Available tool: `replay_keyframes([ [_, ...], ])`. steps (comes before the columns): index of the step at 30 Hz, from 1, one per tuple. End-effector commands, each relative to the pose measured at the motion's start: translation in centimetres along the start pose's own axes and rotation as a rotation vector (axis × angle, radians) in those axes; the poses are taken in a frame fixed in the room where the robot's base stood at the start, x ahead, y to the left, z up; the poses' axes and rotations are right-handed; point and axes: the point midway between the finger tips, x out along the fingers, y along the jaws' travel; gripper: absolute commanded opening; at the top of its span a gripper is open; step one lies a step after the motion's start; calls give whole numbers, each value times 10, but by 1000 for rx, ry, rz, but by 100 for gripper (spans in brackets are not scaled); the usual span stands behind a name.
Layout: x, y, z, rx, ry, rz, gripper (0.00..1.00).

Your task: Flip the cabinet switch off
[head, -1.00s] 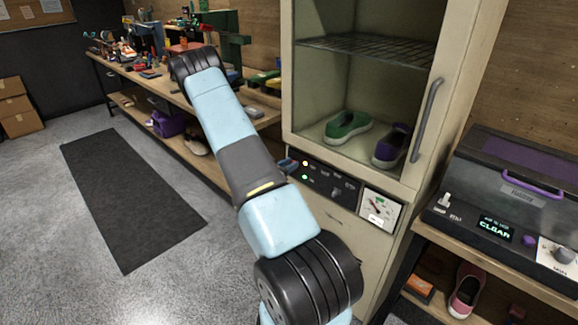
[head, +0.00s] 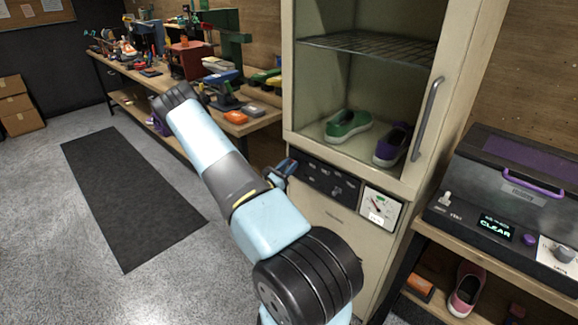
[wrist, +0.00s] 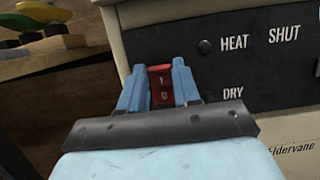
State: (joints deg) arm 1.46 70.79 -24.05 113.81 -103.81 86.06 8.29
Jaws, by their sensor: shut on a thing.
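The cabinet (head: 340,235) is cream-coloured with a black control panel (head: 325,178) below its shoe compartment. In the wrist view the red rocker switch (wrist: 162,87), marked 1 and 0, sits between the two blue fingers of my gripper (wrist: 160,90). My gripper is shut on it at the panel's left end. My gripper also shows in the head view (head: 284,170), where the switch is hidden. The HEAT lamp (wrist: 205,47) looks dark. I cannot tell exactly how the rocker is tilted.
A green shoe (head: 348,124) and a purple shoe (head: 392,145) stand inside the cabinet, beside its handle (head: 428,120). A workbench (head: 262,119) with tools and small items stands to the left. A machine (head: 510,200) stands on a bench at right. The dark floor mat (head: 130,200) is clear.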

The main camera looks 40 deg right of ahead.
Motion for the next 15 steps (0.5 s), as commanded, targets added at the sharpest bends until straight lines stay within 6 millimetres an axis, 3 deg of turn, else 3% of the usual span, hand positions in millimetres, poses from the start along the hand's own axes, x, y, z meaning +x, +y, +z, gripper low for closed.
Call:
replay_keyframes([
  [15, -4, 1, -3, 2, -96, 4, 1],
])
